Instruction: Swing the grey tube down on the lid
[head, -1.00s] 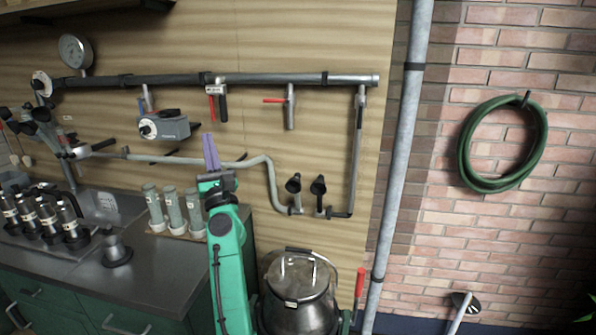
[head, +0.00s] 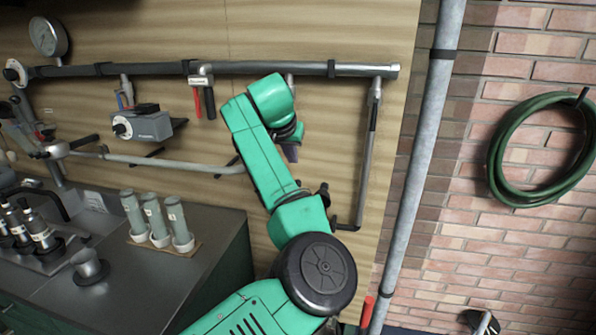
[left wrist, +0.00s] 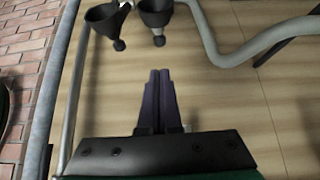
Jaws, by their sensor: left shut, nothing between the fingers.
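Thin grey tubes run along the wood panel in the head view. One hangs upright at the right (head: 368,150), with a dark lower end; a longer one (head: 165,163) runs sideways lower down and goes behind my arm. I cannot tell for sure which is the tube meant. The lid is not in view, as my left arm covers that area. My left gripper (head: 291,152) points down in front of the panel, apart from both tubes. In the left wrist view its purple fingers (left wrist: 160,100) are pressed together, empty. My right gripper is not in view.
A thick pipe (head: 270,68) with valves crosses the panel above. A grey box with a dial (head: 142,125) hangs at left. Two dark cups (left wrist: 155,14) show near the fingers. A tall pipe (head: 425,170) stands at right.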

